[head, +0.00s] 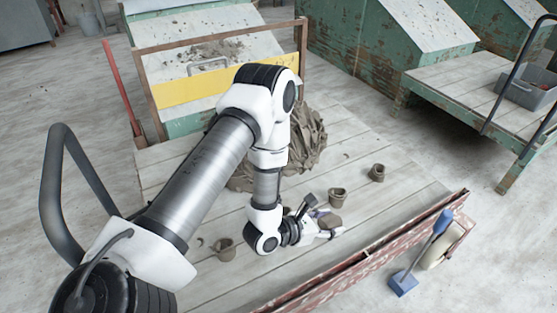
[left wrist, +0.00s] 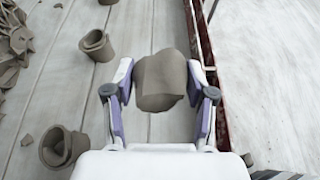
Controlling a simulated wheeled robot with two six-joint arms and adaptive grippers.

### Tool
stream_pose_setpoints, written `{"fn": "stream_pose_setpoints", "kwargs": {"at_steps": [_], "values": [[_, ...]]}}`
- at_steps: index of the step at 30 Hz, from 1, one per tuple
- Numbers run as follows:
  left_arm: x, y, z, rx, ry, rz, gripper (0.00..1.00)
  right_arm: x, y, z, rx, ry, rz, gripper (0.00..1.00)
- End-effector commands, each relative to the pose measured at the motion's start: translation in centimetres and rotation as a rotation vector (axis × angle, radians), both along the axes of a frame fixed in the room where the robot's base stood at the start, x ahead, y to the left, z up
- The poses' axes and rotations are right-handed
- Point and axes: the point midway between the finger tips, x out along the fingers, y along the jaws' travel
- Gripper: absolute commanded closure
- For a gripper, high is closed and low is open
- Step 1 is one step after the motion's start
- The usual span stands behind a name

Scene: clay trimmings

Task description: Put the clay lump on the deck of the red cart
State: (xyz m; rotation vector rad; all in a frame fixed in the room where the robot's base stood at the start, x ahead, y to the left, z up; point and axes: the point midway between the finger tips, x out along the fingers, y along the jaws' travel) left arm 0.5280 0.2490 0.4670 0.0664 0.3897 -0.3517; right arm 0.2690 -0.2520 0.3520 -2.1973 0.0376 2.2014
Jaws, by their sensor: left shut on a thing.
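The clay lump (head: 330,222) is a rounded grey-brown piece. My left gripper (head: 328,225) is shut on it, and the left wrist view shows the lump (left wrist: 162,80) between the two fingers. The lump shows over pale planks (head: 205,275) with a worn red side board (head: 370,250), which look like the red cart's deck. The gap between lump and planks is unclear. The red board also runs right of the gripper in the left wrist view (left wrist: 210,60). My right gripper is not in view.
A clay trimmings heap (head: 308,140) lies behind my arm. A green cart (head: 455,95) holds a grey bin (head: 527,92).

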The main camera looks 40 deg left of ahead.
Motion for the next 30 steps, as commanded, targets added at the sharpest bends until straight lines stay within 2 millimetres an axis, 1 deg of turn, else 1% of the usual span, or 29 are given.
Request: {"fn": "stream_pose_setpoints", "kwargs": {"at_steps": [1, 2, 6, 9, 11, 16, 18, 24, 27, 28, 30], "values": [[-0.1, 0.2, -0.6, 0.001, 0.002, 0.017, 0.85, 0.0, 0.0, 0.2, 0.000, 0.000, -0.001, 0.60], [-0.1, 0.3, -1.3, 0.000, 0.002, 0.025, 0.85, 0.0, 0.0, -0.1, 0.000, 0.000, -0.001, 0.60], [-0.1, 0.4, -5.0, -0.001, 0.000, 0.030, 0.85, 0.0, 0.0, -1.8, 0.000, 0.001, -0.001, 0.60], [-0.1, 0.3, -6.6, -0.001, 0.000, 0.029, 0.85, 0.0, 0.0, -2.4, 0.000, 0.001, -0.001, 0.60], [-0.1, 0.3, -7.2, -0.001, 0.000, 0.029, 0.85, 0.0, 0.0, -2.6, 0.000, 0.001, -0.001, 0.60], [-0.1, 0.3, -10.1, -0.002, 0.000, 0.028, 0.85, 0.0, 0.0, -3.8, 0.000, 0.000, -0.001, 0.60], [-0.1, 0.3, -10.6, -0.002, -0.001, 0.029, 0.85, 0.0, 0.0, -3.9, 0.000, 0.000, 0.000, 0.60], [0.0, 0.3, -10.4, -0.003, -0.001, 0.029, 0.85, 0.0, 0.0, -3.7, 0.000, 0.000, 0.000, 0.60], [0.0, 0.3, -10.8, -0.003, -0.001, 0.028, 0.85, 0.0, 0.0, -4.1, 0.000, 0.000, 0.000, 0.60], [-0.1, 0.3, -10.8, -0.003, 0.000, 0.028, 0.41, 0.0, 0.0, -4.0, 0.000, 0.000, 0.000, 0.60], [-0.1, 0.3, -10.6, -0.003, 0.000, 0.028, 0.20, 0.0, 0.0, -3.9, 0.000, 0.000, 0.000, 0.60]]}}
